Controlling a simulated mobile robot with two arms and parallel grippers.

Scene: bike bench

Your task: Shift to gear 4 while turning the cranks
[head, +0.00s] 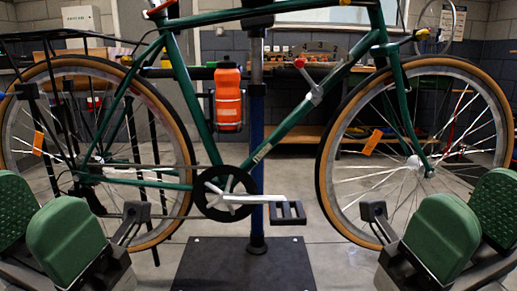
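A green bicycle (180,90) stands side-on in a work stand. Its black chainring (209,208) is low in the middle. A pale crank arm (250,199) points right, nearly level, to a black pedal (287,213). A shift lever with a red knob (299,62) sits on the down tube and leans up-left, beside a numbered plate (335,52). The digits are small; I cannot tell the selected gear surely. My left gripper (36,218), with green pads, is open and empty at lower left. My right gripper (467,216) is open and empty at lower right. Both are clear of crank and lever.
An orange bottle (228,98) hangs within the frame. The blue stand post (257,130) rises behind the bike from a dark base plate (245,265). The rear wheel (181,118) and front wheel (328,130) flank the crank. A bench (300,134) stands behind.

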